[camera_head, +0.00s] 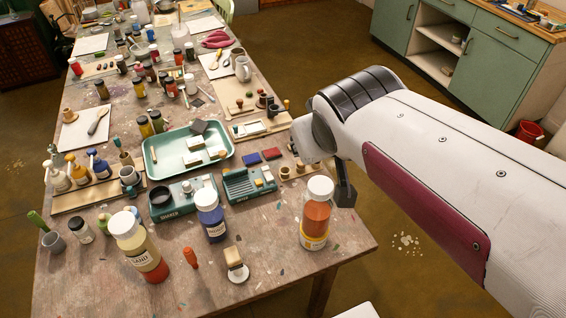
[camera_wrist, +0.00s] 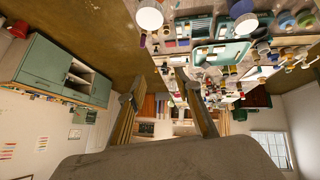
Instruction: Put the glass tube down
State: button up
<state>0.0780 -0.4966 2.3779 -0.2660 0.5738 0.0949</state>
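I cannot make out a glass tube in either view. My gripper (camera_wrist: 159,92) shows in the wrist view with its two dark fingers spread well apart. I see nothing held between them, only the far room behind. In the head view, one dark finger of my gripper (camera_head: 344,190) hangs by the table's right edge, and the rest is hidden behind my arm. The paint-stained wooden table (camera_head: 275,225) is below and left of it. A tall jar with orange contents and a white lid (camera_head: 316,222) stands just left of and nearer than the gripper.
Near the front stand a sand-labelled jar (camera_head: 139,250), a blue-labelled jar (camera_head: 211,220) and a small stamp-like piece (camera_head: 236,265). A teal tray (camera_head: 160,168) and teal devices (camera_head: 248,187) fill the middle. Bare tabletop shows near the front right corner.

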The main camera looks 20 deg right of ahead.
jog(key=s+a+f+g+y, duration=0.1)
jog(key=s+a+f, duration=0.1)
jog(key=s, duration=0.4)
jog(key=s+a+f+g+y, duration=0.1)
jog(key=s+a+f, duration=0.1)
jog(key=s+a, duration=0.2)
jog(key=shift+s+a, duration=0.25)
jog(key=shift+s, duration=0.8)
